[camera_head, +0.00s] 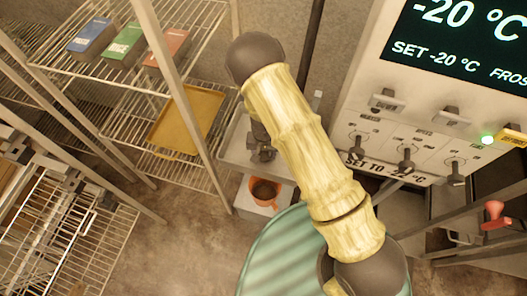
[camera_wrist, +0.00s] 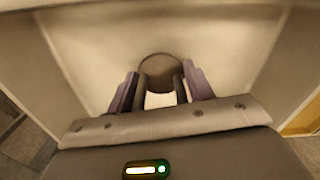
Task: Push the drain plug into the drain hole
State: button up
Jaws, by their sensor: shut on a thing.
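In the head view my gripper (camera_head: 262,152) is small and dark, low over a pale basin (camera_head: 235,148) and partly hidden by my arm. In the wrist view my gripper (camera_wrist: 160,88) has its two purple-grey fingers close together, pointing into the pale basin (camera_wrist: 90,50). A dark brown round disc, which looks like the drain plug (camera_wrist: 160,65), shows at the fingertips, and the fingers are shut on it. A pale patch shows between the fingers below the disc. I cannot make out the drain hole; the disc and fingers may cover it.
An orange cup (camera_head: 266,192) with dark contents stands below the basin. A control panel (camera_head: 420,130) with switches and knobs is at the right. A wire shelf (camera_head: 110,70) with several boxes and a yellow tray (camera_head: 187,118) is at the left. A green striped round surface (camera_head: 275,255) is in front.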

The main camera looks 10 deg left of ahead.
jog(key=shift+f+b, duration=0.5)
jog(key=shift+f, duration=0.1)
dwell(0.8)
jog(key=o, duration=1.2)
notch_tip(320, 180, up, 18)
jog(key=shift+f+b, duration=0.25)
jog(key=shift+b, duration=0.3)
jog(key=shift+a, duration=0.1)
